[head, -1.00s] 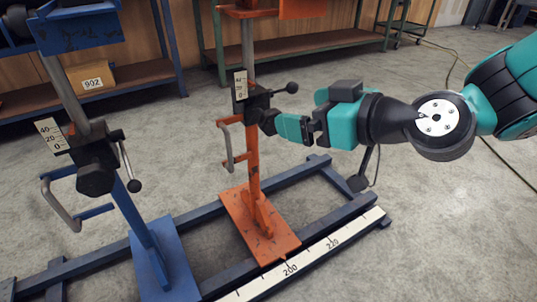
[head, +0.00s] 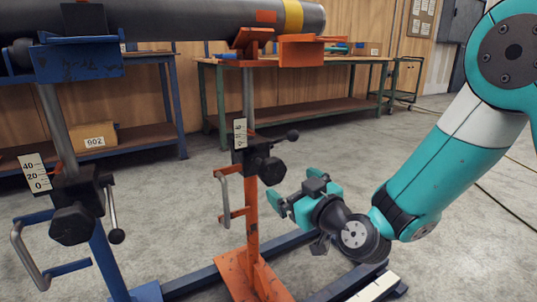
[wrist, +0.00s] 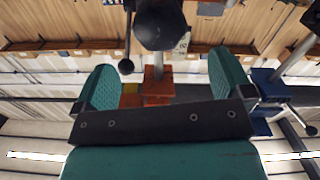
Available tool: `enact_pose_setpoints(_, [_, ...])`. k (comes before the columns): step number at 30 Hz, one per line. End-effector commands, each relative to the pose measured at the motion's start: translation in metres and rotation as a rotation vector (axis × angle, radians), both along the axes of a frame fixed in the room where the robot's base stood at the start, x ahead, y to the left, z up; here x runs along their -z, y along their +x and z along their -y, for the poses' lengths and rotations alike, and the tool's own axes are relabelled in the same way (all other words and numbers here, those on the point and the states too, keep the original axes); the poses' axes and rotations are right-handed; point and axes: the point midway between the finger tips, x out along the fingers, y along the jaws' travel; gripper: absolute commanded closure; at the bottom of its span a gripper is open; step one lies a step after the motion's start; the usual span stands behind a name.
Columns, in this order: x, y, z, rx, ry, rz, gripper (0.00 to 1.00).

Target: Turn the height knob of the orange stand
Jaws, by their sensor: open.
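The orange stand (head: 251,215) is upright left of my gripper in the head view. Its black faceted height knob (head: 270,169) is on the clamp halfway up, below a lever with a black ball (head: 292,135). A small white scale (head: 239,132) is beside the clamp. My gripper (head: 293,197) is open and empty, below and right of the knob, apart from it. In the wrist view the picture looks upside down. The knob (wrist: 160,24) is at the top, beyond the open fingers (wrist: 163,88), and the ball (wrist: 126,66) hangs left of it.
The blue stand (head: 100,245) with its own knob (head: 73,224) is at the left. A grey pipe (head: 190,20) with a yellow band lies across both stands. A green bench (head: 290,98) and blue shelf stand behind.

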Motion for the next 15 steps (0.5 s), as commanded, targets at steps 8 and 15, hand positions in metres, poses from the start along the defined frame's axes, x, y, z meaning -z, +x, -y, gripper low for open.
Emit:
enact_pose_setpoints(8, [-0.005,0.046,-0.033,-0.004,-0.001,0.004,0.02])
enact_pose_setpoints(15, [0.001,0.077,-0.053,-0.003,0.002,0.003,0.02])
